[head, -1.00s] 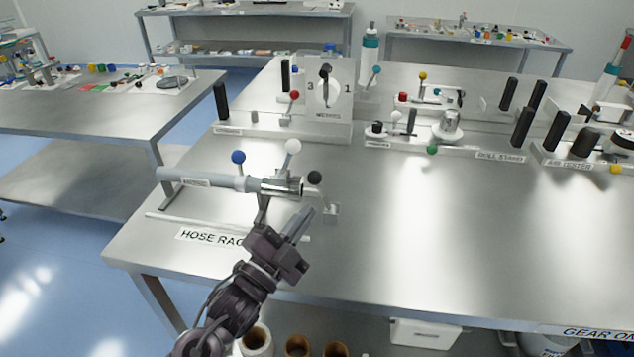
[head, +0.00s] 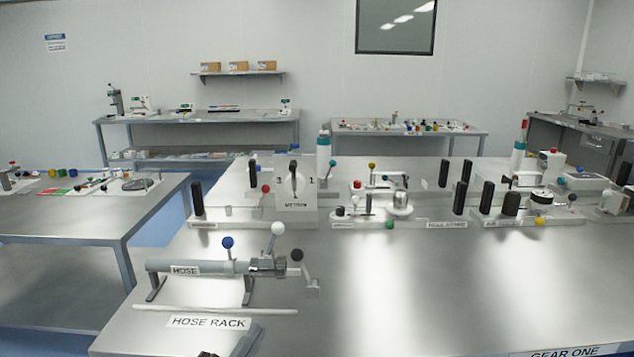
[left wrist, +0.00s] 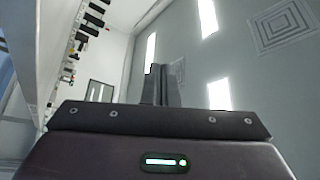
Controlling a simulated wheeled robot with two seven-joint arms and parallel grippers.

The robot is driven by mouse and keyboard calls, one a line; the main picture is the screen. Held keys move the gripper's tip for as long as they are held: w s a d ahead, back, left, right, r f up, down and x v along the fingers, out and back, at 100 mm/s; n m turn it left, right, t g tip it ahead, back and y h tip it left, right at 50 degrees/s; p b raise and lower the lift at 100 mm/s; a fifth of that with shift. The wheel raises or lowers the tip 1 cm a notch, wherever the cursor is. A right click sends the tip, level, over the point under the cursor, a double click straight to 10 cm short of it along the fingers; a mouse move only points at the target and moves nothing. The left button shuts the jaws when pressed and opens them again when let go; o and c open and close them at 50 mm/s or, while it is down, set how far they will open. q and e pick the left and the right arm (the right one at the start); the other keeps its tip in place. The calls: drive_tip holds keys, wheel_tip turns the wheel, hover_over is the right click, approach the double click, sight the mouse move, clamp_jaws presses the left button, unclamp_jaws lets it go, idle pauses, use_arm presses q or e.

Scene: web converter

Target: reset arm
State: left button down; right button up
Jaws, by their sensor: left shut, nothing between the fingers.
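My left gripper (left wrist: 162,72) shows in the left wrist view with its two dark fingers together and nothing between them. Behind the fingers are ceiling lights and a wall, so it faces away from the tabletop. In the head view only a small dark bit of my left arm shows at the bottom edge, in front of the hose rack. The grey hose (head: 215,268) lies on its rack at the left of the steel table (head: 430,290), with blue, white and black ball knobs around its right end. My right gripper is in neither view.
A row of fixtures with black posts stands along the back of the table, including a numbered dial panel (head: 295,195). A side table (head: 75,215) stands at the left. The table's middle and front right are clear.

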use_arm(q)
drive_tip(key=s+a+f+n+g+y, duration=0.4)
drive_tip(key=f+n+g+y, duration=0.2)
drive_tip(key=f+n, duration=0.3)
drive_tip(key=s+a+f+n+g+y, duration=0.1)
drive_tip(key=s+a+f+n+g, duration=0.15)
drive_tip(key=s+f+g, duration=0.4)
drive_tip(key=s+a+f+n+g+y, duration=0.2)
drive_tip(key=s+f+n+g, duration=0.15)
drive_tip(key=s, duration=0.55)
wheel_tip(320, 180, down, 27)
drive_tip(key=s+g, duration=0.1)
drive_tip(key=s, duration=0.1)
drive_tip(key=s+a+f, duration=0.2)
drive_tip(key=s+f, duration=0.7)
drive_tip(key=s, duration=0.1)
drive_tip(key=s+a+f+g, duration=0.1)
drive_tip(key=s+f, duration=0.8)
drive_tip(key=f, duration=0.1)
drive_tip(key=shift+s+a+m, duration=0.4)
drive_tip(key=shift+f, duration=0.1)
